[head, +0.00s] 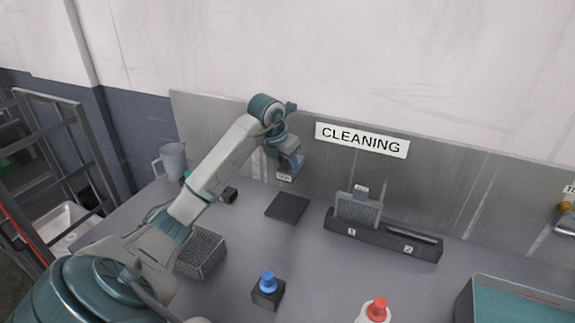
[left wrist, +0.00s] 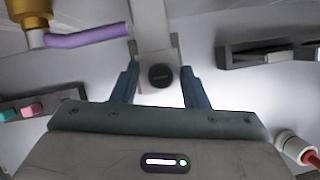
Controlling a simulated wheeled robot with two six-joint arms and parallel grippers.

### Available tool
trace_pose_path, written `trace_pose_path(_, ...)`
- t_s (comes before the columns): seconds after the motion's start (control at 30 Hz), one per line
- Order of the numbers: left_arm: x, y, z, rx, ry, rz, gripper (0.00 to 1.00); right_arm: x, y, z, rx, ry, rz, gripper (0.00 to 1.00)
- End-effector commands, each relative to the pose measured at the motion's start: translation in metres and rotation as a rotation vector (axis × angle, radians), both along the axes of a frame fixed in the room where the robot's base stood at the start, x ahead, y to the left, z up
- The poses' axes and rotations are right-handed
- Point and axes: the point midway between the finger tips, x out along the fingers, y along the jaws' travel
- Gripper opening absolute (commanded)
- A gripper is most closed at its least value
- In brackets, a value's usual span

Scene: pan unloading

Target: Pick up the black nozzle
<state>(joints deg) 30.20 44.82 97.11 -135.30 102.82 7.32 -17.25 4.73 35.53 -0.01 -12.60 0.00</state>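My left gripper (head: 290,162) hangs in front of the metal back panel, left of the CLEANING sign, above the counter. In the left wrist view its two blue fingers (left wrist: 160,88) stand apart. A round black piece, which looks like the black nozzle (left wrist: 161,76), shows in the gap between them, against a pale grey bracket. I see space on both sides of it, and cannot tell its depth relative to the fingertips. In the head view I cannot make the nozzle out; the gripper may hide it. My right gripper is in neither view.
A black rack (head: 385,238) marked 1 and 2 holds a grey block in its left part. A dark square pad (head: 288,207) lies left of it. A blue-topped piece (head: 268,287), a red-capped bottle (head: 375,311) and a teal tray (head: 515,302) stand nearer. A jug (head: 172,160) stands at left.

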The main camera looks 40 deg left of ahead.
Motion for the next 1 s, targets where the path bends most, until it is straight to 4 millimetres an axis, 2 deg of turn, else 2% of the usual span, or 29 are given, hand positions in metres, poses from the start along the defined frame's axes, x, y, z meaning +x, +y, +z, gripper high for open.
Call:
trace_pose_path(0.03, 0.0, 0.0, 0.0, 0.0, 0.0, 0.0, 0.3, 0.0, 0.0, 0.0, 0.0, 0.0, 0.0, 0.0)
trace_pose_path(0.2, 0.0, 0.0, 0.0, 0.0, 0.0, 0.0, 0.0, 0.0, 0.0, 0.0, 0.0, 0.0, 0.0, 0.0)
trace_pose_path(0.57, 0.0, 0.0, 0.003, 0.0, -0.001, 0.0, 0.0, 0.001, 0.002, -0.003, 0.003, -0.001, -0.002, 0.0)
trace_pose_path(0.73, 0.001, 0.0, 0.014, 0.001, -0.003, 0.001, 0.0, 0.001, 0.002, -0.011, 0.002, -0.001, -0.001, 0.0)
trace_pose_path(0.9, 0.001, 0.0, 0.035, 0.0, -0.005, 0.001, 0.0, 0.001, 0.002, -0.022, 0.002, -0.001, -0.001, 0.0)
trace_pose_path(1.0, -0.019, -0.001, 0.033, 0.008, -0.002, 0.0, 0.0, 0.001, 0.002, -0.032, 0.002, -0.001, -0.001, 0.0)
